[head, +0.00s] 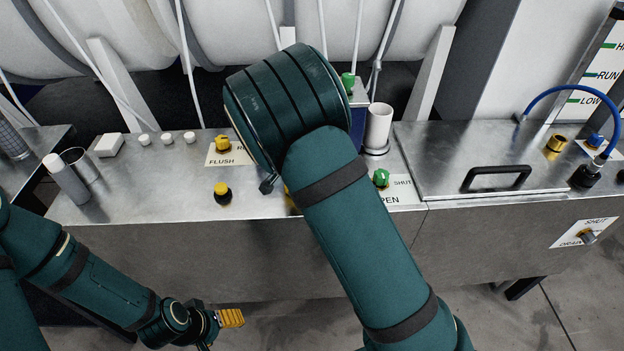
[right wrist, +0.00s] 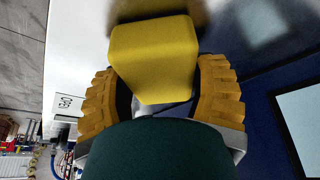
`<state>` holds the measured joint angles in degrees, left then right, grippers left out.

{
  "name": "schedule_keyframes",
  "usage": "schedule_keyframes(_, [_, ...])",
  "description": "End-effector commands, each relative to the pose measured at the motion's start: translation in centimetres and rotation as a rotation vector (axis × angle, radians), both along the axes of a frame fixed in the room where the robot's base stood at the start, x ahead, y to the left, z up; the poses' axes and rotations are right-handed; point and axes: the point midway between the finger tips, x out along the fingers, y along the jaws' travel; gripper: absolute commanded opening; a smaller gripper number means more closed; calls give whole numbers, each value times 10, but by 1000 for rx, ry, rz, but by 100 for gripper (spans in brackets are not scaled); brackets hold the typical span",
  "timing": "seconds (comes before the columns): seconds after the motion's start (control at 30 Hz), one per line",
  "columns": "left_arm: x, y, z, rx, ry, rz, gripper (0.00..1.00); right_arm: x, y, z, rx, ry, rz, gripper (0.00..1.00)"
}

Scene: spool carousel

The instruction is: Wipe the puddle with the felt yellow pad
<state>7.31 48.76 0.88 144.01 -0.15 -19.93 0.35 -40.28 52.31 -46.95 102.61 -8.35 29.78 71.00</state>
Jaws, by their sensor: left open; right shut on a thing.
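The felt yellow pad (right wrist: 155,55) is a block with rounded edges in the right wrist view. My right gripper (right wrist: 158,85) is shut on it, with one ridged yellow finger on either side. A dark yellowish shadow or reflection lies just beyond the pad on a pale surface; I cannot tell whether they touch. In the head view my right arm hides this gripper and the pad. My left gripper (head: 230,318) is open and empty, low in front of the bench. I cannot make out the puddle; the right arm covers part of the steel top (head: 150,190).
The bench carries a yellow knob (head: 222,189), a green knob (head: 381,177), a white cup (head: 378,127), a metal cylinder (head: 66,178) and a lid with a black handle (head: 496,177). Large white spools (head: 95,35) stand behind. The top's front left is clear.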

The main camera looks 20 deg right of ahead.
Motion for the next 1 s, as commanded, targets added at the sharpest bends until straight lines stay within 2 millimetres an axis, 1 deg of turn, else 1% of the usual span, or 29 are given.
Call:
schedule_keyframes(0.2, [0,0,2,0,0,0,67,4,13,-1,-1,1,-3,22])
schedule_keyframes(0.57, [0,0,3,0,0,0,67,4,14,0,-1,2,-5,22])
schedule_keyframes(0.67, [0,0,7,0,0,0,67,4,14,6,-1,1,-5,22])
schedule_keyframes(1.0, [0,0,31,0,0,0,67,4,14,38,0,0,-4,22])
